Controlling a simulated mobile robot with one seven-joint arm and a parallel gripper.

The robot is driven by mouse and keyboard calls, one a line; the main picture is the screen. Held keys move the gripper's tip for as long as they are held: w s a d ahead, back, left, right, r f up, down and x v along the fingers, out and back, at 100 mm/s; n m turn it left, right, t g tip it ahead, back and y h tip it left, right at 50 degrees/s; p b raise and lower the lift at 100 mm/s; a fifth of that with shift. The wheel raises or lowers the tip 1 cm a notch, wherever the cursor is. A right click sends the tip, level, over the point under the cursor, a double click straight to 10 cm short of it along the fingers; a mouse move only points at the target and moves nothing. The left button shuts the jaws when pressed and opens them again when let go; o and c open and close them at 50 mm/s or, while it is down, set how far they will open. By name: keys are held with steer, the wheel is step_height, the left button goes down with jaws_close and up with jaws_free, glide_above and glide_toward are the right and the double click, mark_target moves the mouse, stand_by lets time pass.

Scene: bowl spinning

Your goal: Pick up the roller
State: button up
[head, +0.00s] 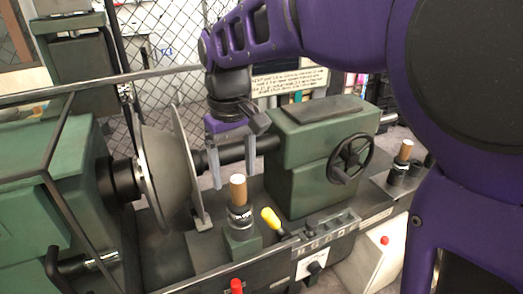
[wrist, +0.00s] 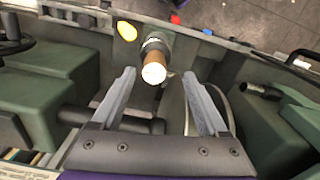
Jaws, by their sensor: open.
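The roller (head: 238,190), with a brown wooden cylindrical end, stands upright in a dark holder with a metallic collar on the lathe, in the middle of the head view. Its round wooden end (wrist: 153,72) also shows in the wrist view, between the fingertips in the picture. My gripper (head: 234,182) is open and empty, with its grey fingers pointing down close to the roller's top. In the wrist view the gripper (wrist: 159,72) has one finger on either side of the wooden end. No contact shows, and the exact depth gap is unclear.
A metal bowl-shaped disc (head: 168,165) stands left of my gripper. The green tailstock (head: 312,150) with a black handwheel (head: 353,158) is to the right. A yellow-handled lever (head: 271,219) is close beside the roller. A similar wooden-topped piece (head: 405,152) stands further right.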

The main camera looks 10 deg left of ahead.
mark_target(239, 193)
steer(key=f, duration=0.2)
steer(key=f+b, duration=0.1)
steer(key=f, duration=0.3)
steer(key=shift+w+d+f, duration=0.25)
steer(key=shift+d+f, duration=0.05)
steer(key=shift+f, duration=0.05)
jaws_close()
steer(key=shift+r, duration=0.1)
